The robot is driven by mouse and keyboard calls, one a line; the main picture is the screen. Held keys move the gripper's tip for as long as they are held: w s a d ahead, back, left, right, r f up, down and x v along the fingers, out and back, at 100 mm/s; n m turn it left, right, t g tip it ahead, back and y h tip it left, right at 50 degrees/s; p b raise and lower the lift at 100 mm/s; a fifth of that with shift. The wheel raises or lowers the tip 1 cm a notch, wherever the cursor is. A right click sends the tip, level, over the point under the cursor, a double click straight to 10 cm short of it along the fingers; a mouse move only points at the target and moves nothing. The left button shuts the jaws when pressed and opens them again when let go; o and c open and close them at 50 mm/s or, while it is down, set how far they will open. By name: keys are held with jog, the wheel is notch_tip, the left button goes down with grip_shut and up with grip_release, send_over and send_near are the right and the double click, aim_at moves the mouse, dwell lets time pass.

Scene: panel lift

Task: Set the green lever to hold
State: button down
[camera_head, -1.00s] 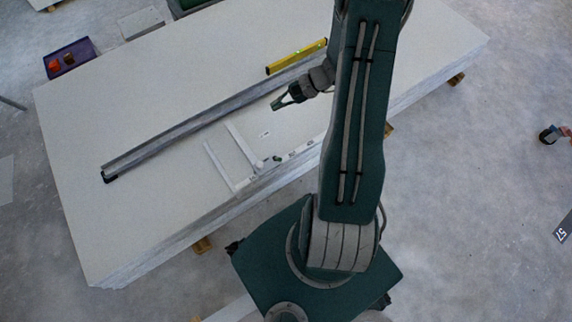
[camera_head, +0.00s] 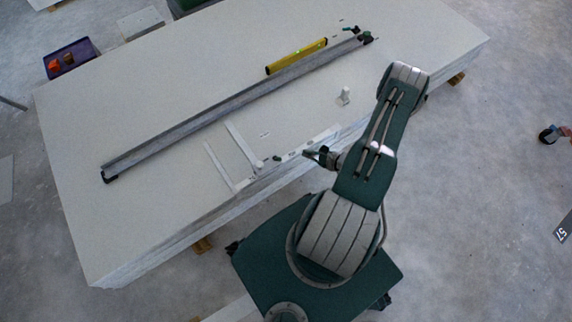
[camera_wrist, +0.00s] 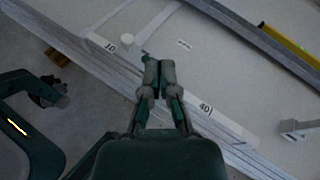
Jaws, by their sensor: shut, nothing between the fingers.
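A small green lever-like part (camera_head: 350,29) lies at the far right end of the grey rail (camera_head: 230,100) in the head view, beside small dark marks too small to read. My gripper (camera_head: 310,153) is shut and empty, low over the front edge strip, right of that piece and well away from the rail's far end. In the wrist view my gripper's fingertips (camera_wrist: 158,62) are together, by strip labels reading 10 and 40.
The white panel stack (camera_head: 110,225) has a yellow level (camera_head: 297,56) behind the rail. Two white strips (camera_head: 243,146) and a white peg (camera_head: 345,95) stand or lie on it. A purple tray (camera_head: 71,58) is at the back left. The panel's left part is clear.

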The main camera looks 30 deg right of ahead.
jog(key=s+a+f+m+h, duration=0.3)
jog(key=s+f, duration=0.4)
jog(key=f, duration=0.4)
jog(key=m+h, duration=0.1)
jog(key=m, duration=0.1)
jog(key=shift+a+m+t+h, duration=0.15)
jog(key=shift+m+t+h, duration=0.25)
send_near(278, 159)
jog(key=shift+w+f, duration=2.35)
jog(key=shift+w, duration=0.45)
